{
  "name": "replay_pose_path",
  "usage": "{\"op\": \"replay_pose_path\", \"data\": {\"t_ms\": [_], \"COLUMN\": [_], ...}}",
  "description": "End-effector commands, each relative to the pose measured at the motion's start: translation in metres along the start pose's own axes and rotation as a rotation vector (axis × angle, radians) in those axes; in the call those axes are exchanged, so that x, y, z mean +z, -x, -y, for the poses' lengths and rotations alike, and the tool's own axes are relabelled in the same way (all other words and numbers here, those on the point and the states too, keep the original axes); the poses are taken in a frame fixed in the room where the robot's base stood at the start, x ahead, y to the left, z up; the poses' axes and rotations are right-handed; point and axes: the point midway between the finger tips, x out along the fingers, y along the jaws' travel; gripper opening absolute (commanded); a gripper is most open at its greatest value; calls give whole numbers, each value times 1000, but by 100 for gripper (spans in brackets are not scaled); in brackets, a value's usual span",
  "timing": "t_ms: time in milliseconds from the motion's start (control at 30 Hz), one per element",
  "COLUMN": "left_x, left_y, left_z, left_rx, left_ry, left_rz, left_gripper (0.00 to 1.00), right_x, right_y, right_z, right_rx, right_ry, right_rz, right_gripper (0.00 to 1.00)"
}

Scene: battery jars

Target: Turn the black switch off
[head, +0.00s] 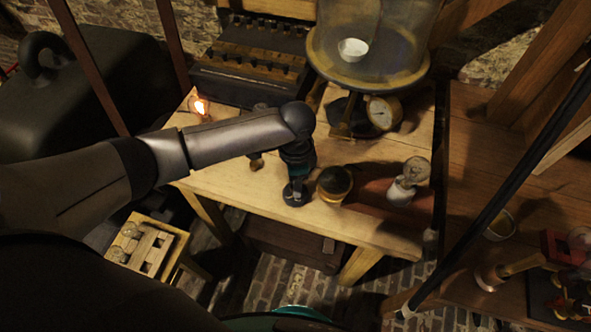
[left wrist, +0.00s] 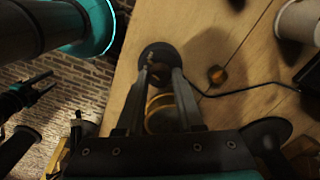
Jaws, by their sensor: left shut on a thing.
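The black switch has a round black base and stands on the pale wooden table (head: 385,228), near its front edge; its base (head: 295,196) shows below my left gripper (head: 297,178). In the left wrist view the switch (left wrist: 153,52) lies at the tips of my left gripper (left wrist: 164,72). The gripper points down and is shut on the switch's upper part; the fingers hide much of it, and I cannot tell the lever's position. A bulb (head: 200,106) glows at the table's back left corner. My right gripper is not in view.
A round brass-and-dark object (head: 335,184) stands close to the right of the switch. A white-based instrument (head: 408,182) stands farther right. A dial gauge (head: 382,113) and a glass bell jar (head: 375,35) are behind. A thin cable (left wrist: 225,94) runs across the table.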

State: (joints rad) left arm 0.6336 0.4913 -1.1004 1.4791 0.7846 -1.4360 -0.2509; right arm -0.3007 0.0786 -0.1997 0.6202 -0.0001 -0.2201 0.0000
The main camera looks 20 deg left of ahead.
Motion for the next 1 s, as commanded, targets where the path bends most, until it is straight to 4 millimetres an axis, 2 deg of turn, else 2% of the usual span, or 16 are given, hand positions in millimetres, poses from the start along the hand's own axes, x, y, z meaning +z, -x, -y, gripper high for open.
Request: {"op": "replay_pose_path", "data": {"t_ms": [33,100,400,700,1000], "left_x": [0,0,-1,-1,-2], "left_y": [6,6,5,3,2], "left_z": [-2,-2,-2,-2,-1], "left_rx": [6,6,6,5,5], "left_ry": [46,113,399,680,910], "left_rz": [0,1,0,0,-1], "left_gripper": [0,0,0,0,0], "right_x": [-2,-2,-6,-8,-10], "right_y": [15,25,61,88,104], "right_z": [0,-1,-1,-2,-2], "right_rx": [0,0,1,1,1], "right_ry": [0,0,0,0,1], "right_rz": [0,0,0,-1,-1], "right_gripper": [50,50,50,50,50]}}
